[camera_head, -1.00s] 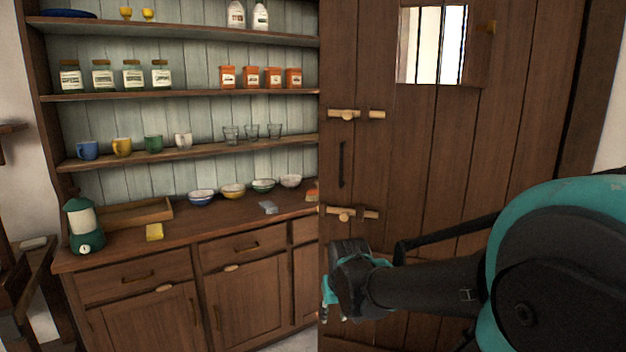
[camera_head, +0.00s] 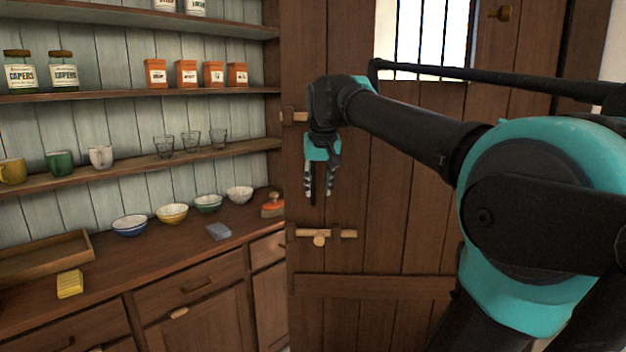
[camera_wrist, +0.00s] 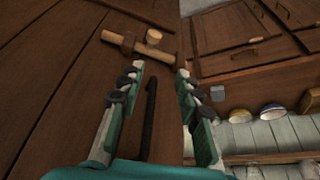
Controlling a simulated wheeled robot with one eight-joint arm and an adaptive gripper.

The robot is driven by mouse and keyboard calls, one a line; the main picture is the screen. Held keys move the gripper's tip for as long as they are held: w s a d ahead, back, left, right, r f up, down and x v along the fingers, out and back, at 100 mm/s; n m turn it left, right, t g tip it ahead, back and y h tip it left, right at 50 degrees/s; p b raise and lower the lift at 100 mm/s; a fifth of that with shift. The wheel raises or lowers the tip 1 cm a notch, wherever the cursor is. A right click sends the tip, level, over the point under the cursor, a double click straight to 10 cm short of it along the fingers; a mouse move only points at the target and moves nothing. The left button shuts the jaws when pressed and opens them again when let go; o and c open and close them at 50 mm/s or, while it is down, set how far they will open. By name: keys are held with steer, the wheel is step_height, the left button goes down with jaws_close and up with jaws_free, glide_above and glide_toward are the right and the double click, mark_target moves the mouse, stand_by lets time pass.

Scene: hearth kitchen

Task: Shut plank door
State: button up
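The brown plank door (camera_head: 420,235) stands in front of me, its left edge overlapping the dresser. It has a small barred window at the top. A dark vertical pull handle (camera_wrist: 150,118) is on its face near the left edge. My gripper (camera_head: 318,193) is at that handle, pointing down in the head view and covering part of it. In the wrist view my gripper (camera_wrist: 160,68) has its two fingers apart, with the handle showing between them. I cannot tell whether the fingers touch it. A wooden latch (camera_head: 325,235) is below the handle.
A dresser (camera_head: 190,265) stands at the left with bowls (camera_head: 172,213), mugs (camera_head: 60,163), glasses (camera_head: 190,142), orange tins (camera_head: 186,73) and jars (camera_head: 62,70). A brush (camera_head: 272,206) lies close to the door's edge.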

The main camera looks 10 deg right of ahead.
mark_target(313, 173)
steer(key=w, duration=1)
steer(key=shift+w+d, duration=0.1)
steer(key=shift+w+f, duration=0.2)
steer(key=shift+f, duration=0.4)
steer(key=shift+c, duration=0.3)
jaws_close()
